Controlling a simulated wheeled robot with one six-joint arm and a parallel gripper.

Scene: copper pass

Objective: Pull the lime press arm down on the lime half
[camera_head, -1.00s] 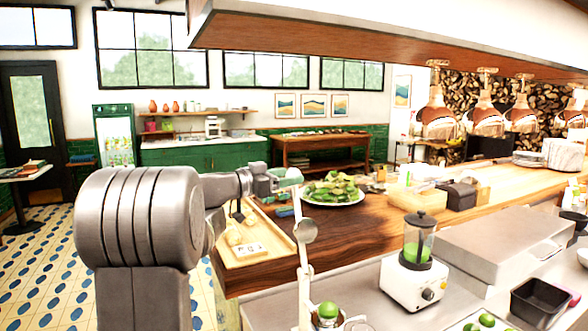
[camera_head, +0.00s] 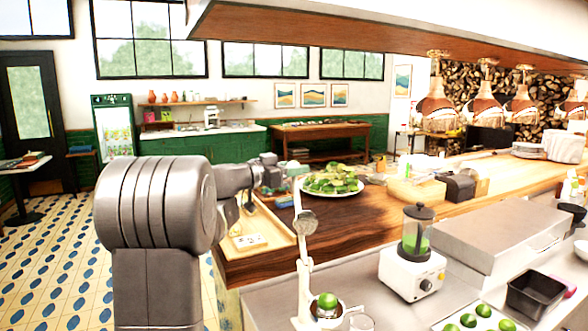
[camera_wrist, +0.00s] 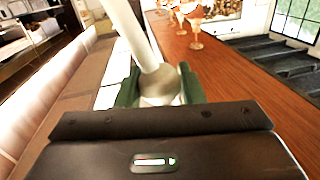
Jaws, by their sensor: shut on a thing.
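The lime press (camera_head: 304,280) stands on the counter at the bottom middle of the head view. Its pale arm points steeply up, with a round grey pressing disc (camera_head: 306,222) partway along it. A green lime half (camera_head: 327,300) sits in the press cup, below and apart from the disc. My gripper (camera_head: 297,172) is at the upper end of the press arm. In the wrist view its green fingers (camera_wrist: 158,88) are shut around the pale press arm (camera_wrist: 136,40). The exact contact is small in the head view.
A blender (camera_head: 412,262) stands right of the press, beside a steel box (camera_head: 500,235). A black bin (camera_head: 535,296) and several lime halves (camera_head: 468,320) lie at the front right. A plate of greens (camera_head: 335,181) is on the wooden counter behind. A glass (camera_head: 361,322) stands close to the press.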

